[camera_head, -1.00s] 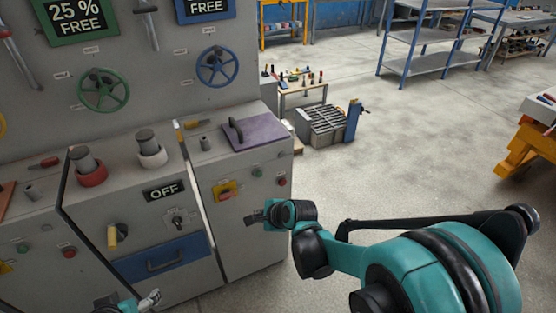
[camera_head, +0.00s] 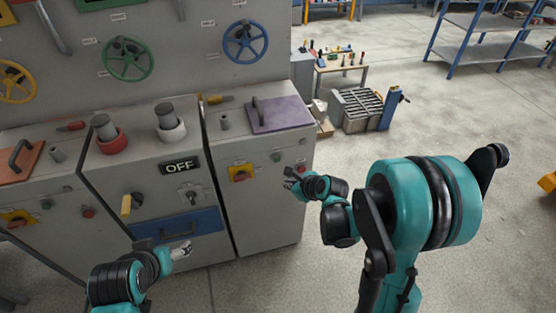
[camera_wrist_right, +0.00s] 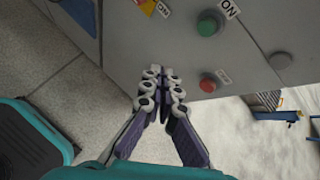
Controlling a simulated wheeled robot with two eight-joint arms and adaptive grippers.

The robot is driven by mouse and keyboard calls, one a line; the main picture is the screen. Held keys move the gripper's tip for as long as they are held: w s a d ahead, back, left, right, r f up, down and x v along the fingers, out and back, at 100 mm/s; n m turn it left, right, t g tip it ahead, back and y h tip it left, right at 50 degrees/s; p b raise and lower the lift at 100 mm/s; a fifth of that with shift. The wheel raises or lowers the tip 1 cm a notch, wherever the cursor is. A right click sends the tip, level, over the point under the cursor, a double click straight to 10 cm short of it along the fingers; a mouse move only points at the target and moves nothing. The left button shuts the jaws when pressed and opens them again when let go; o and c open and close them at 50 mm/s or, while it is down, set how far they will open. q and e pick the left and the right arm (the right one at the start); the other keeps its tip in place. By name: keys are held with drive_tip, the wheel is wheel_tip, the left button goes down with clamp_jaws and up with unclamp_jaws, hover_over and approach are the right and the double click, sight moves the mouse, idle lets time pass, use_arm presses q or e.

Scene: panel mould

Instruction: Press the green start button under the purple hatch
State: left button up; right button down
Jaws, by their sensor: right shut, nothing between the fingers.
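The purple hatch (camera_head: 285,112) lies closed on top of the right-hand cabinet, with a dark handle on its left part. On the cabinet front below it sit a green button (camera_head: 276,157) and, to its lower right, a red button (camera_head: 302,169). The wrist view shows the green button (camera_wrist_right: 207,25) by an "ON" label and the red button (camera_wrist_right: 208,83) nearer my fingers. My right gripper (camera_head: 287,178) is shut and empty, just below the buttons in the head view. Its closed fingertips (camera_wrist_right: 161,72) appear left of the red button. My left gripper (camera_head: 184,250) is before the blue drawer; its jaw state is unclear.
A yellow-backed red switch (camera_head: 240,173) sits left of the green button. The middle cabinet has an "OFF" sign (camera_head: 180,166), a lever and a blue drawer (camera_head: 187,224). Open floor (camera_head: 300,270) lies right of the cabinets.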

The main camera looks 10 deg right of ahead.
drive_tip(key=w, duration=0.7)
drive_tip(key=shift+w+a, duration=0.15)
drive_tip(key=shift+w, duration=0.2)
drive_tip(key=shift+w, duration=0.1)
idle(1.0)
drive_tip(key=shift+w, duration=0.35)
drive_tip(key=shift+w, duration=0.45)
idle(0.7)
drive_tip(key=shift+s, duration=0.9)
drive_tip(key=s, duration=0.5)
drive_tip(key=shift+b, duration=0.4)
